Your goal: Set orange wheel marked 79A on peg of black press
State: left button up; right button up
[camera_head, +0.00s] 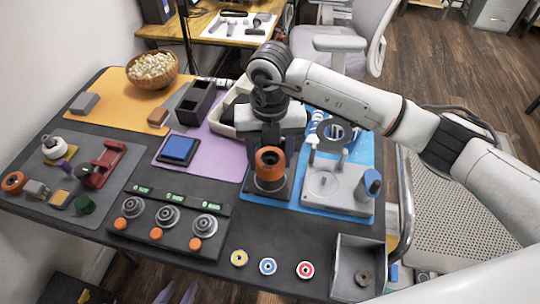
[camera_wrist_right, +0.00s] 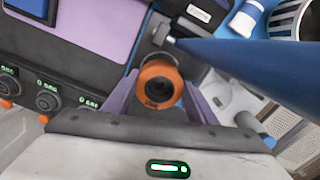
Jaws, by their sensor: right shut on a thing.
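An orange wheel (camera_head: 270,162) with a dark centre is between the fingers of my right gripper (camera_head: 270,150), directly over the black press (camera_head: 284,191). In the right wrist view the orange wheel (camera_wrist_right: 160,87) sits between the purple fingers of my right gripper (camera_wrist_right: 160,100), which is shut on it. The peg is hidden, and I cannot tell whether the wheel touches the press. No 79A marking is readable. Another orange wheel (camera_head: 14,182) lies on the grey mat at the far left. My left gripper (camera_head: 181,288) shows only two purple fingertips, apart and empty, at the bottom edge.
A grey fixture (camera_head: 335,190) with a blue knob stands close right of the black press. A panel with dials (camera_head: 168,222) lies front left. A blue pad (camera_head: 179,150) and a dark box (camera_head: 196,103) are left of the arm. Three coloured discs (camera_head: 268,266) lie in front.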

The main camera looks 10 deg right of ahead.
jog(key=shift+f+b, duration=1.55)
jog(key=shift+f, duration=0.35)
dwell(1.7)
jog(key=o, duration=1.6)
jog(key=shift+r, duration=0.2)
jog(key=shift+r+p, duration=2.4)
jog(key=shift+r, duration=0.95)
jog(key=shift+s, duration=0.1)
